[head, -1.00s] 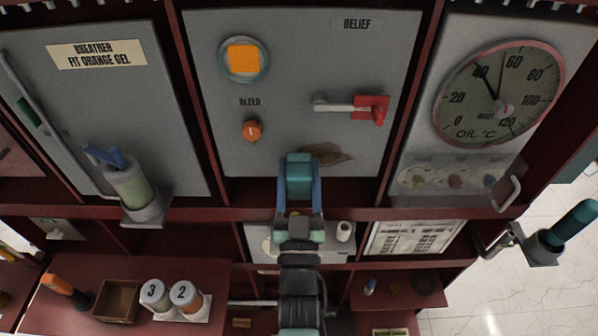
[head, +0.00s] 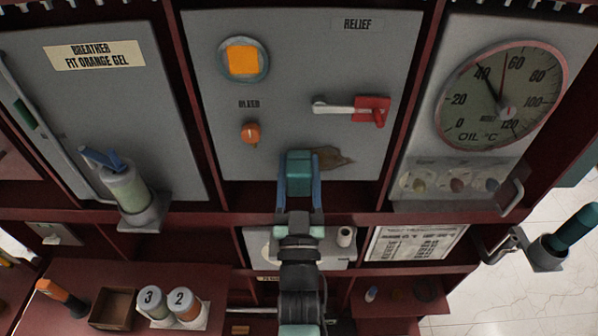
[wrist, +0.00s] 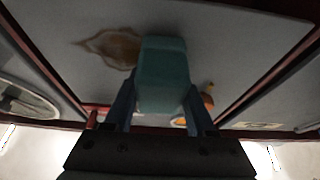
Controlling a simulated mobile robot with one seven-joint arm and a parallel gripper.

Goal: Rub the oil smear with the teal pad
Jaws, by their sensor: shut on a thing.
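The teal pad (head: 299,173) is held between the fingers of my gripper (head: 299,196), in front of the lower part of the middle grey panel. The brown oil smear (head: 334,158) is on that panel, just right of the pad in the head view. The pad hides the smear's left end there. In the wrist view my gripper (wrist: 161,105) is shut on the teal pad (wrist: 163,75), and the smear (wrist: 112,47) shows to the pad's left, its near edge meeting the pad's outline. I cannot tell whether the pad touches the panel.
Above on the panel are an orange knob (head: 251,133), an orange-centred round fitting (head: 243,60) and a red-and-white relief handle (head: 352,111). A dark red ledge (head: 350,217) runs below the panel. An oil gauge (head: 502,95) is at right.

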